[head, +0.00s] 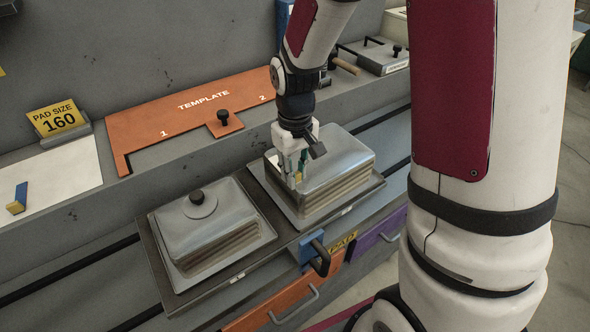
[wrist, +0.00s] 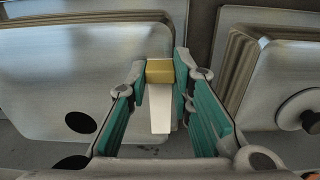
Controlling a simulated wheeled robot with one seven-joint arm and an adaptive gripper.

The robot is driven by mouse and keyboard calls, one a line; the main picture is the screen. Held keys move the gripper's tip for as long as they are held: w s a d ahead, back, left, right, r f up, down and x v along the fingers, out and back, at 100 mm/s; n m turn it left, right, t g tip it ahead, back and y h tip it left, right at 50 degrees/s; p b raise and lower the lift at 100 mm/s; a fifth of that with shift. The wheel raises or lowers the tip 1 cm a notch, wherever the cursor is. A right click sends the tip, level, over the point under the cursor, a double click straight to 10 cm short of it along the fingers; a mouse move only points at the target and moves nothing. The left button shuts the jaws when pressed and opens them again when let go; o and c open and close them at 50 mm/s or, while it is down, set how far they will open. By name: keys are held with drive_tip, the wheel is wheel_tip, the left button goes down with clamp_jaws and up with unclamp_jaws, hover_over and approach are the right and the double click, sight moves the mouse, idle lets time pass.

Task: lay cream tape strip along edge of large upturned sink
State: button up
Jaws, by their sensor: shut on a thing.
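A large upturned metal sink (head: 337,160) sits on the right part of the dark rack; it fills the left of the wrist view (wrist: 60,70). My gripper (head: 294,176) is down at this sink's left side, by its flange. In the wrist view my gripper (wrist: 160,75) has its teal-padded fingers shut on a mustard-yellow block (wrist: 160,71). A pale cream-white strip (wrist: 158,108) extends from the block between the fingers. I cannot tell whether the strip touches the sink's edge.
A second upturned sink (head: 208,218) with a black knob stands left on the rack, close by; it shows at right in the wrist view (wrist: 270,70). An orange template (head: 180,112) and a yellow pad-size sign (head: 57,117) are behind. A blue-handled clamp (head: 312,252) is in front.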

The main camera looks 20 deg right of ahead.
drive_tip(key=o, duration=1.4)
drive_tip(key=shift+o, duration=0.2)
drive_tip(key=shift+r+p, duration=1.95)
drive_tip(key=shift+r, duration=1.55)
